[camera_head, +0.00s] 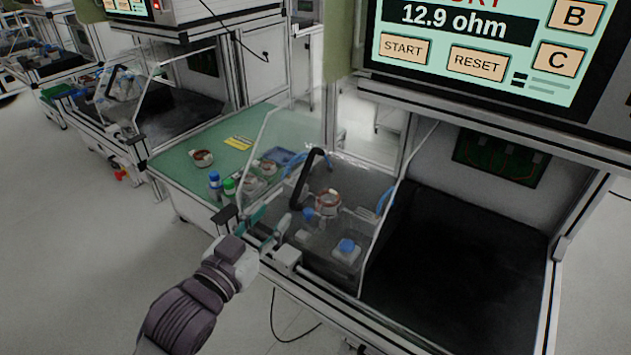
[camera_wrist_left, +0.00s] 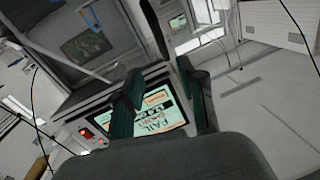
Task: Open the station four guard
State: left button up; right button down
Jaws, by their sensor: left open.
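The clear guard (camera_head: 362,172) of the nearest station stands over a fixture, with a thick black handle (camera_head: 309,176) on it. No station number is legible. Behind the guard are a copper-coloured stator (camera_head: 327,201) and blue-topped parts (camera_head: 346,248). My left gripper (camera_head: 268,223) is open with dark green fingers, low and left of the handle, in front of the guard. Contact with it cannot be told. In the left wrist view the open fingers (camera_wrist_left: 163,97) have no object clearly between them; a dark bar (camera_wrist_left: 148,28) shows beyond. My right gripper is out of view.
A test screen (camera_head: 470,45) reading 12.9 ohm hangs above the station. A black bay (camera_head: 460,265) lies empty to the right. A green bench (camera_head: 185,165) with cups and parts stands left, and another guarded station (camera_head: 175,112) beyond. The floor at lower left is clear.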

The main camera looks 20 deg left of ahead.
aim_at(300, 182)
pick_arm(q)
jog(key=p+x, duration=0.1)
jog(key=x, duration=0.5)
jog(key=p+x, duration=0.1)
jog(key=x, duration=0.6)
jog(key=shift+w+a+f+p, duration=0.1)
jog(key=shift+w+a+p, duration=0.1)
jog(key=shift+p, duration=0.1)
jog(key=shift+s, duration=0.1)
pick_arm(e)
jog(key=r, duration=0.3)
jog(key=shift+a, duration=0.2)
pick_arm(q)
grip_shut()
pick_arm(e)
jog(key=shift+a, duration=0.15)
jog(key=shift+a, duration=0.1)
